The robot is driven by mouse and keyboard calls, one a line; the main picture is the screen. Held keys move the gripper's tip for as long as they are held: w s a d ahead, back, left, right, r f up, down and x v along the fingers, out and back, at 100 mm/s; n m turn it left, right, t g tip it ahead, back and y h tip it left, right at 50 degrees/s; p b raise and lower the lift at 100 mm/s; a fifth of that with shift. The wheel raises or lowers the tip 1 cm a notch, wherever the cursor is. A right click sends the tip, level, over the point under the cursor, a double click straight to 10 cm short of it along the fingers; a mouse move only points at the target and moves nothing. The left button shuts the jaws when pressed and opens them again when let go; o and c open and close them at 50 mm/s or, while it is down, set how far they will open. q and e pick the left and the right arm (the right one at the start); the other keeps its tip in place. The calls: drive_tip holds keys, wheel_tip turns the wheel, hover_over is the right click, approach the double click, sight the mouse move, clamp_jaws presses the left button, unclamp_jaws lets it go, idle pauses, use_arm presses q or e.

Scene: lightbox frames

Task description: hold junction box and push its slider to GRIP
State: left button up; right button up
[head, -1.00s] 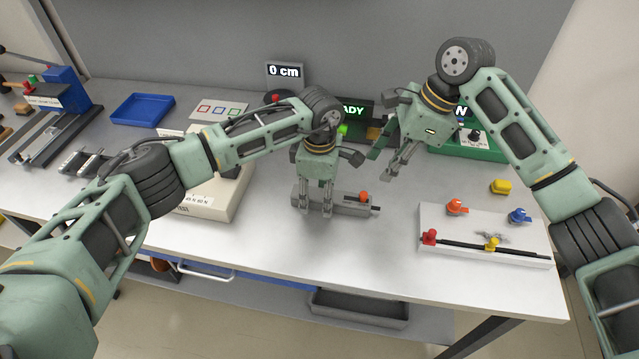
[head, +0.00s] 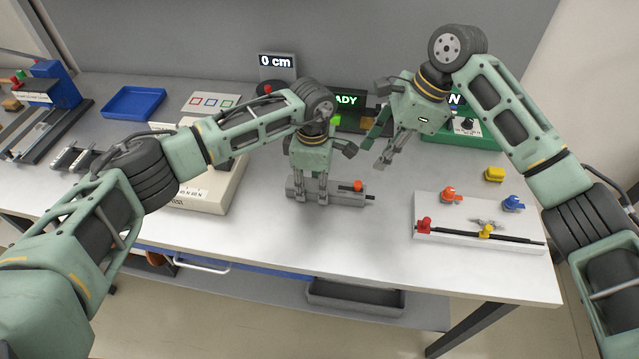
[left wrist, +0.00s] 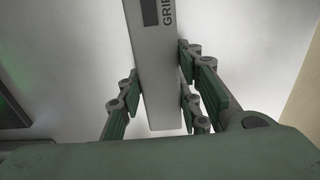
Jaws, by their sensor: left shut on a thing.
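The grey junction box (head: 334,190) is a long low bar on the white table, below the middle of the head view. Its orange slider knob (head: 358,186) stands near its right end. My left gripper (head: 309,198) is shut on the box's left part, with fingers on both long sides. In the left wrist view the box (left wrist: 152,75) runs between the finger pads (left wrist: 160,90), and the printed word GRIP is readable beside a dark patch. My right gripper (head: 384,160) is empty, above and to the right of the box. Its finger opening is too small to tell.
A white panel (head: 430,208) with red, yellow, orange and blue knobs lies to the right. A pale boxed device (head: 205,200) stands to the left. A display reading 0 cm (head: 276,63) stands behind. The table in front of the box is clear.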

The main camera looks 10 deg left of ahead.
drive_tip(key=shift+d+f, duration=0.1)
drive_tip(key=shift+f, duration=0.3)
drive_tip(key=shift+c, duration=0.9)
drive_tip(key=shift+n+t+y, duration=0.5)
drive_tip(key=shift+t+y, duration=0.2)
drive_tip(key=shift+t, duration=0.1)
drive_tip(key=f, duration=0.1)
drive_tip(key=d+f, duration=0.1)
drive_tip(key=f, duration=0.2)
drive_tip(key=shift+s+d+f, duration=0.3)
drive_tip(key=shift+d+f, duration=0.1)
clamp_jaws()
drive_tip(key=s+d+f+t, duration=0.1)
drive_tip(key=s+d+f+n+t+y, duration=0.1)
drive_tip(key=d+f, duration=0.1)
drive_tip(key=shift+d+f+t, duration=0.1)
drive_tip(key=shift+d+t, duration=0.15)
drive_tip(key=shift+t, duration=0.15)
drive_tip(key=shift+s+d+n+t+y, duration=0.4)
drive_tip(key=shift+s+d+n+t, duration=0.5)
drive_tip(key=shift+s+d, duration=0.25)
drive_tip(key=s+d+r+n+t+y, duration=0.1)
drive_tip(key=s+d+r+n+t, duration=0.1)
drive_tip(key=s, duration=0.4)
drive_tip(key=shift+r+n+t, duration=0.4)
drive_tip(key=shift+r+n, duration=0.35)
drive_tip(key=shift+n, duration=0.05)
